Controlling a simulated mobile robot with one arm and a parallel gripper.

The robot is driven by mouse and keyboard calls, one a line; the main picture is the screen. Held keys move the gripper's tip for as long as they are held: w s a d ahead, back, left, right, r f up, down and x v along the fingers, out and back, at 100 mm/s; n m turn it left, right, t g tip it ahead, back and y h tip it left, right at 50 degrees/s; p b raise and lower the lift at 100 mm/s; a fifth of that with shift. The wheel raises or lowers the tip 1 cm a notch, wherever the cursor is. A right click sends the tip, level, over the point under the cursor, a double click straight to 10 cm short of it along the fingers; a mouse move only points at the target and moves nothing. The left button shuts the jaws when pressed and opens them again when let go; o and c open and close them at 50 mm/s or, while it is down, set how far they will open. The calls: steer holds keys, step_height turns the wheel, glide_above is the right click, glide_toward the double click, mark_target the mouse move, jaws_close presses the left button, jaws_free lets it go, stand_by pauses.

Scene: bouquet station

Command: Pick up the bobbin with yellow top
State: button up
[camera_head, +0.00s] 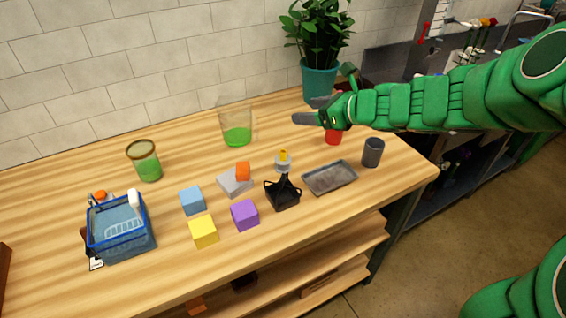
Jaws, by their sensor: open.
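The bobbin with yellow top (283,163) is small and grey-white, with a yellow upper part. It appears upright on or in a small black holder (283,196) near the front middle of the wooden table. My gripper (305,110) is open and empty. It is held above the table, up and to the right of the bobbin in the picture and apart from it. Its fingers point left. The lower part of the bobbin is hard to make out.
A grey tray (330,178) lies right of the holder. A purple cube (245,215) and a grey block (235,183) with an orange piece (243,171) stand left. A glass container (237,125) stands behind. A red object (333,138) sits below my arm, near a dark cup (373,152).

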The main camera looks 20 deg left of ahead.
glide_toward(286, 160)
steer(key=shift+w+a+f+m, duration=0.35)
steer(key=shift+a+f, duration=0.3)
steer(key=shift+a, duration=0.2)
steer(key=shift+x, duration=3.85)
steer(key=shift+r, duration=0.15)
steer(key=c, duration=0.8)
steer(key=shift+r, duration=0.1)
